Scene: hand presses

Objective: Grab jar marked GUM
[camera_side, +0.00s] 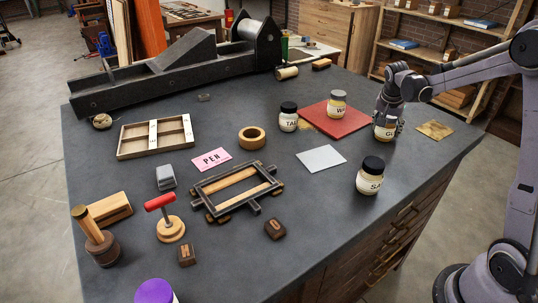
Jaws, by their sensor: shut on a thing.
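The jar marked GUM (383,133) stands upright at the right side of the dark bench, its label partly readable as "GU". My gripper (388,116) comes down from above and is shut on this jar. The fingers hide the jar's lid and upper part. I cannot tell whether the jar touches the bench or is slightly raised.
A red board (335,120) bears a jar marked "W" (337,103). A black-lidded "TA" jar (288,117) stands left of it, and an "SA" jar (370,177) stands nearer. A grey square (321,158) and a gold square (434,130) lie flat close by.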

